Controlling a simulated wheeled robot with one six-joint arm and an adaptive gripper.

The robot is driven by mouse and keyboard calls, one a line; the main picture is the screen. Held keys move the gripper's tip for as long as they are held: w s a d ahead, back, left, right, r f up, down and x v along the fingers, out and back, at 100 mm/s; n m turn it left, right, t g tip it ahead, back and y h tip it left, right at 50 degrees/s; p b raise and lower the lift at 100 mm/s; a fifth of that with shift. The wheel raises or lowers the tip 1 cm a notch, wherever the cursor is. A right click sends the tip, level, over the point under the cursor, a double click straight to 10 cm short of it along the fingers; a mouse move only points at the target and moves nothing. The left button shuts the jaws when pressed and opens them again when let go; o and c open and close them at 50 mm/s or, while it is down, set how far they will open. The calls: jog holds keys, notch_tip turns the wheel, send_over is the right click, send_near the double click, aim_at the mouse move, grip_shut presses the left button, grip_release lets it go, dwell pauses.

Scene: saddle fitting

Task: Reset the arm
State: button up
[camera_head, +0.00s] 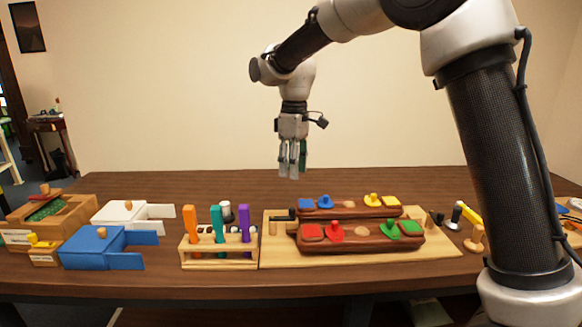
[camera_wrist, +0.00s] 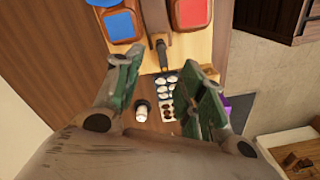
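My gripper (camera_head: 291,174) hangs fingers down, high above the table (camera_head: 220,181), behind the wooden board with the saddles. In the wrist view my gripper (camera_wrist: 160,72) has its two green-padded fingers spread apart, with nothing between them. Two dark red-brown wooden saddles stand on the pale board (camera_head: 283,256). The front saddle (camera_head: 362,244) carries red and green blocks and knobbed pieces. The rear saddle (camera_head: 335,212) carries blue and yellow ones. My gripper touches none of these.
A rack (camera_head: 218,260) holds orange, teal and purple tools. A blue box (camera_head: 92,249), a white box (camera_head: 124,213) and a wooden box (camera_head: 75,213) stand at the left. A yellow-handled tool (camera_head: 470,214) stands at the right. The back of the table is clear.

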jog(key=s+d+r+m+t, duration=0.2)
jog(key=s+d+m, duration=0.4)
jog(key=s+d, duration=0.9)
jog(key=s+d+r+m+t, duration=0.1)
jog(key=s+d+m, duration=0.5)
jog(key=s+d, duration=0.8)
jog(key=shift+s+d+r+t, duration=0.35)
jog(key=shift+d+r+t, duration=0.1)
jog(key=shift+t, duration=0.45)
